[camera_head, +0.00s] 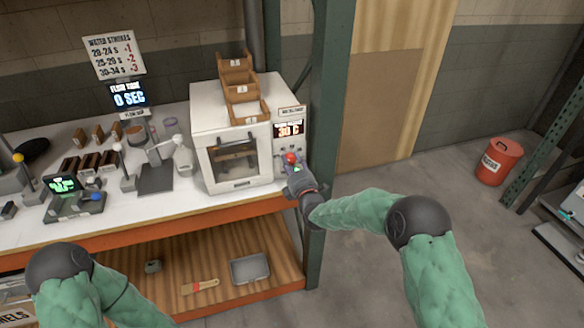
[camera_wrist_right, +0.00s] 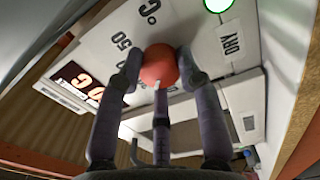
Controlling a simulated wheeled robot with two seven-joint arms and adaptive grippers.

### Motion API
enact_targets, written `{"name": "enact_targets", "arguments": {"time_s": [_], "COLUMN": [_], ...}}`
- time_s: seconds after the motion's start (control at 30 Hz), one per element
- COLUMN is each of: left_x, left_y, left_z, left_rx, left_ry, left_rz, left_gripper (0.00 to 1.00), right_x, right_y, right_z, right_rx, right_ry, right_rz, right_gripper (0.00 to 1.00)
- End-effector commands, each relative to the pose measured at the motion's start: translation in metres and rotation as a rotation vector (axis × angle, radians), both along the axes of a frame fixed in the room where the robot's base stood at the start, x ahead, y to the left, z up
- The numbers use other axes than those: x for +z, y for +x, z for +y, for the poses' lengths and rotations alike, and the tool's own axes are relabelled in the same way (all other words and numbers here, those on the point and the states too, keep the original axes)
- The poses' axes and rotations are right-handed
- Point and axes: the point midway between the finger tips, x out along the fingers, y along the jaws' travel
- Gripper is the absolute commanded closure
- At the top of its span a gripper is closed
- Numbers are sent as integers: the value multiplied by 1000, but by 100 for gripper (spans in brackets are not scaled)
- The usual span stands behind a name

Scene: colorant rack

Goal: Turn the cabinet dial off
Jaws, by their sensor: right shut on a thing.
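The white cabinet (camera_head: 235,140) stands on the workbench, with a glass door and a control panel on its right side. A lit display (camera_head: 289,130) on the panel reads 30 C. The red dial (camera_head: 291,157) sits below the display. My right gripper (camera_head: 295,170) is at the dial. In the right wrist view the red dial (camera_wrist_right: 160,66) is between the fingertips of my right gripper (camera_wrist_right: 158,72), which are shut on it. Markings "50", "°C" and "DRY" and a green light (camera_wrist_right: 217,4) show around it. My left arm shows at the lower left; its gripper is out of frame.
Wooden trays (camera_head: 240,88) sit on top of the cabinet. A green post (camera_head: 328,120) stands close to its right. Scales, blocks and jars fill the bench to the left. A red bin (camera_head: 498,162) stands on the floor at right.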

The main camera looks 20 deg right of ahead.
Motion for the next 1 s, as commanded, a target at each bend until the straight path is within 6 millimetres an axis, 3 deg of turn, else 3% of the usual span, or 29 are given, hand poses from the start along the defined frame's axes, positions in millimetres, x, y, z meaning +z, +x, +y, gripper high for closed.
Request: {"name": "enact_targets", "arguments": {"time_s": [0.5,1.0], "left_x": [-21,-25], "left_y": [0,0], "left_z": [0,0], "left_rx": [0,0], "left_ry": [0,0], "left_rz": [0,0], "left_gripper": [100,100], "right_x": [-2,-1], "right_y": [0,0], "right_z": [1,1], "right_rx": [2,3], "right_ry": [-401,-520], "right_rz": [-13,-15], "right_gripper": [96,96]}}
